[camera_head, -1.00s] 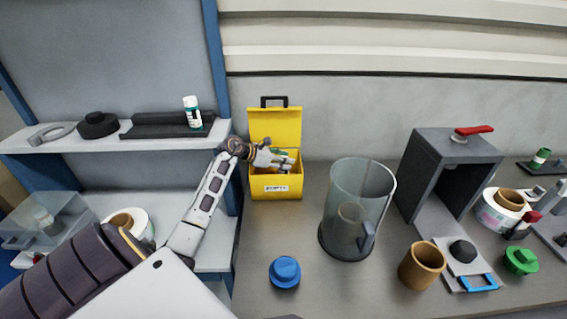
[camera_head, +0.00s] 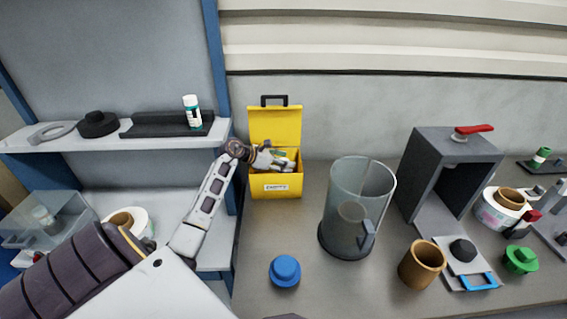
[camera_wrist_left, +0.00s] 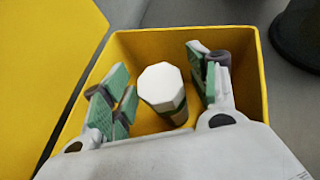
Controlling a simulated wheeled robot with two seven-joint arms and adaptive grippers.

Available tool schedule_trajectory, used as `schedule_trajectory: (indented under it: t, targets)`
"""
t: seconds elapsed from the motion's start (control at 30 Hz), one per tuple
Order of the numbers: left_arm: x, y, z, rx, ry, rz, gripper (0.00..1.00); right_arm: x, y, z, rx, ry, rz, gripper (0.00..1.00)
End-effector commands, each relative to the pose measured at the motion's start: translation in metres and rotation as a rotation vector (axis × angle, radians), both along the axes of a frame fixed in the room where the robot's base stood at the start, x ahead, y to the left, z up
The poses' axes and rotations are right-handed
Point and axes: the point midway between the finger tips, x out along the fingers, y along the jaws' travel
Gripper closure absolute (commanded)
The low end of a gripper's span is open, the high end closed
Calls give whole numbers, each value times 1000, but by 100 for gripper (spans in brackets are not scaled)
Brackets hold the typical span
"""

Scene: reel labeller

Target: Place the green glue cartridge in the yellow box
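The yellow box (camera_head: 262,187) stands open at the back left of the bench, its lid raised against the wall. My left gripper (camera_head: 284,160) reaches into the box's opening from the left. In the left wrist view, the green glue cartridge (camera_wrist_left: 177,112) stands inside the yellow box (camera_wrist_left: 254,62), with its white octagonal cap facing the camera. My left gripper (camera_wrist_left: 163,88) is open around it, with green-padded fingers on either side and gaps between them and the cartridge. The cartridge's lower end is hidden. My right gripper is not in view.
A clear jug (camera_head: 345,190) stands right of the box, with a blue capped object (camera_head: 285,271) in front. A brown cup (camera_head: 422,264) and grey press (camera_head: 440,150) are farther right. A white bottle (camera_head: 193,115) stands on the shelf (camera_head: 60,141) at left.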

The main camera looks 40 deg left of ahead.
Motion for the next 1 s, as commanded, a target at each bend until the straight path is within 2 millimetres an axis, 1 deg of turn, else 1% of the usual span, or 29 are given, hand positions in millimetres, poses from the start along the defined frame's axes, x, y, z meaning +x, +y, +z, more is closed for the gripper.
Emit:
schedule_trajectory:
  t: [0.37,0.57,1.0]
  targets:
    - [0,0,3,-1,0,0,41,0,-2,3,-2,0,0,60]
    - [-12,7,9,1,0,2,41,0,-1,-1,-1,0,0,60]
    - [-49,26,31,2,0,0,41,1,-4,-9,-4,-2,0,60]
